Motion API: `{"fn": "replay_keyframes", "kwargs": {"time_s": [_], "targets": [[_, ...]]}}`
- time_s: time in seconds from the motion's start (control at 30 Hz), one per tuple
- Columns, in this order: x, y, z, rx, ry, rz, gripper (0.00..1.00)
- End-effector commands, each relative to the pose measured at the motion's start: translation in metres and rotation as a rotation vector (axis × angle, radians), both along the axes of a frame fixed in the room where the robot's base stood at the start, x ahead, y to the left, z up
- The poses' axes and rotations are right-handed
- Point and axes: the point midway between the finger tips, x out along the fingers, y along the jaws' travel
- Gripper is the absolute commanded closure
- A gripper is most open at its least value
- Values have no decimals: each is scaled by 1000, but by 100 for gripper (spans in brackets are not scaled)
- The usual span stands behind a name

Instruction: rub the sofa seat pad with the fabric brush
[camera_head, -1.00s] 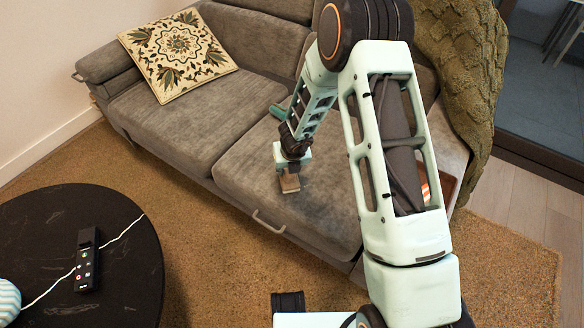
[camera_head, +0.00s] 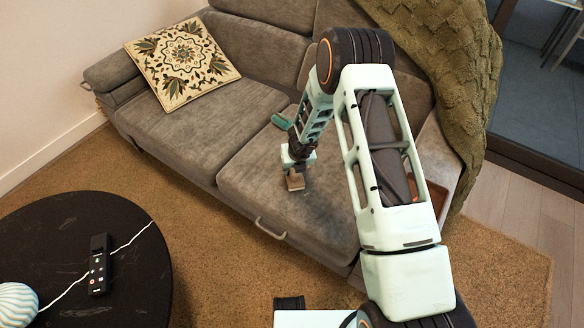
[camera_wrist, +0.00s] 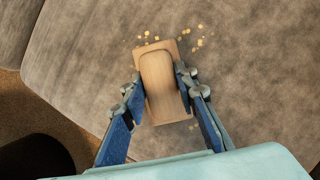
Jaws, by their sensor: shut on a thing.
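The fabric brush, a light wooden block with a rounded raised handle, shows in the wrist view (camera_wrist: 160,82) and small in the head view (camera_head: 295,182). My gripper (camera_wrist: 163,88) is shut on it, with blue fingers at its left and right sides. The brush is over the right grey sofa seat pad (camera_head: 325,208), toward its left front part, and appears to rest on it. Its underside and any bristles are hidden. Several small yellowish crumbs (camera_wrist: 200,30) lie on the seat pad (camera_wrist: 250,70) around the brush's far end and beside it.
A teal item (camera_head: 281,121) shows behind my wrist, partly hidden. A patterned cushion (camera_head: 182,62) lies on the left seat, and a green knitted throw (camera_head: 455,90) hangs at the right. A round black table (camera_head: 140,275) with a black remote-like device (camera_head: 99,264) stands front left.

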Motion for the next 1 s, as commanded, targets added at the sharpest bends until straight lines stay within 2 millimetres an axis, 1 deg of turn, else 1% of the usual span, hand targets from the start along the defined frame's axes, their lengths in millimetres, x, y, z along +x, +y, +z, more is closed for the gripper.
{"fn": "replay_keyframes", "kwargs": {"time_s": [0.03, 0.5, 0.67, 1.0], "targets": [[3, -4, 4, -3, 1, -2, 92], [21, -16, 3, -2, 1, -1, 92], [23, -17, 0, -2, 1, -1, 92], [30, -21, 3, -2, 2, -3, 92]]}}
